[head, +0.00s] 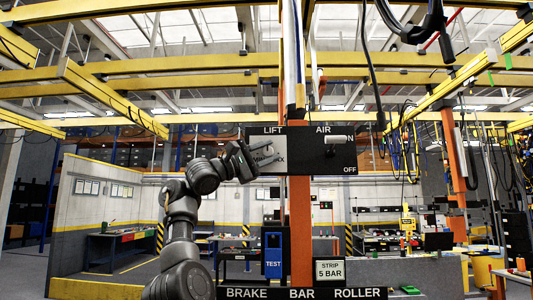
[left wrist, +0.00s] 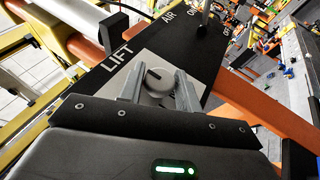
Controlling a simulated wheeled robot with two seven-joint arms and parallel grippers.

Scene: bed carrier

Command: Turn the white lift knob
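The white lift knob (left wrist: 157,82) shows in the left wrist view as a pale round knob with a dark pointer mark, on a light plate below the word LIFT. In the head view my gripper largely hides it. My left gripper (left wrist: 159,88) has one finger on each side of the knob. The fingers are apart, with narrow gaps seeming to show beside the knob; I cannot tell whether either touches it. In the head view the left gripper (head: 268,154) is at the left half of the black control panel (head: 308,161). My right gripper is in neither view.
An air switch (head: 334,140) with a pale lever sits on the panel's right half, marked ON and OFF. An orange post (head: 300,220) stands behind the panel. Below are a STRIP 5 BAR sign (head: 331,270) and a blue TEST box (head: 273,255). Cables hang above.

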